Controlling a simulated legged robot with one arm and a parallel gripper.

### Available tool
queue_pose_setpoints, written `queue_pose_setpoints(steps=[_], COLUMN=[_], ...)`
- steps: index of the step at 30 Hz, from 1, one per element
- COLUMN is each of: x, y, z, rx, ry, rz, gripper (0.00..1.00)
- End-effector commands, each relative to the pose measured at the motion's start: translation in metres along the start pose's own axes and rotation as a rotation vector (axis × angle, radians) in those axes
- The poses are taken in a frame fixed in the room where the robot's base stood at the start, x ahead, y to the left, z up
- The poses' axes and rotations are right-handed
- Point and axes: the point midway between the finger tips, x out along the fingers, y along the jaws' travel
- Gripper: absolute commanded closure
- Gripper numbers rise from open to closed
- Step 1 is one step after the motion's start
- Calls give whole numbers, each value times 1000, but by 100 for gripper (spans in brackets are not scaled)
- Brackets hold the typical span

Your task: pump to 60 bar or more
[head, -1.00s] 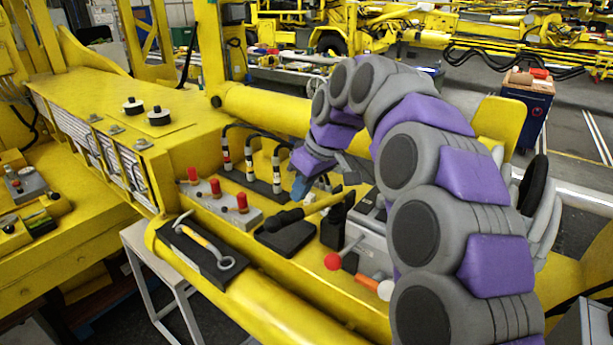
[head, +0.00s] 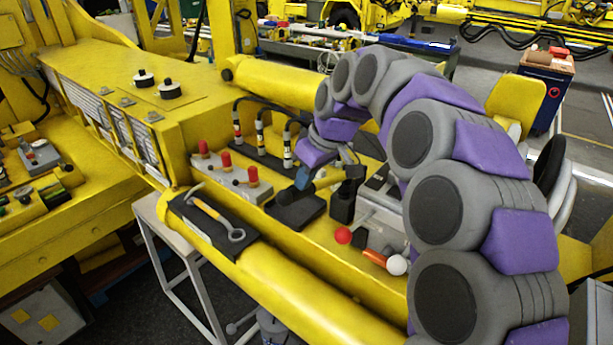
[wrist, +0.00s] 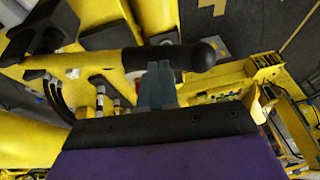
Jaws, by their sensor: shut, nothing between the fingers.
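The pump lever (head: 326,183) has a yellow shaft and a black grip. It slopes from a black pivot block (head: 343,205) down to the left, over a black pad (head: 297,212). My gripper (head: 302,180) is at the grip end of the lever, its blue-grey fingers partly covering it. In the wrist view, the shut, empty fingers (wrist: 160,70) overlap the lever's black grip (wrist: 185,56). I cannot tell whether they touch it. No pressure reading is legible in either view.
A grey valve box (head: 380,228) with red and white ball levers stands right of the pivot block. A grey block with red knobs (head: 226,160) and several hoses (head: 262,130) are to the left. A wrench (head: 215,219) lies on a black tray in front.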

Motion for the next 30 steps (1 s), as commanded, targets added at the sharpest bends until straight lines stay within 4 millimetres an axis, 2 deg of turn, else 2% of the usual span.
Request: queue_pose_setpoints(steps=[8, 16, 24, 30], x=[29, 74, 116, 137], y=[-10, -19, -19, -17], z=[13, 31, 47, 55], rx=[-37, -97, -155, -186], ry=[0, -1, 4, 5], rz=[91, 244, 395, 473], gripper=[100, 100, 100, 100])
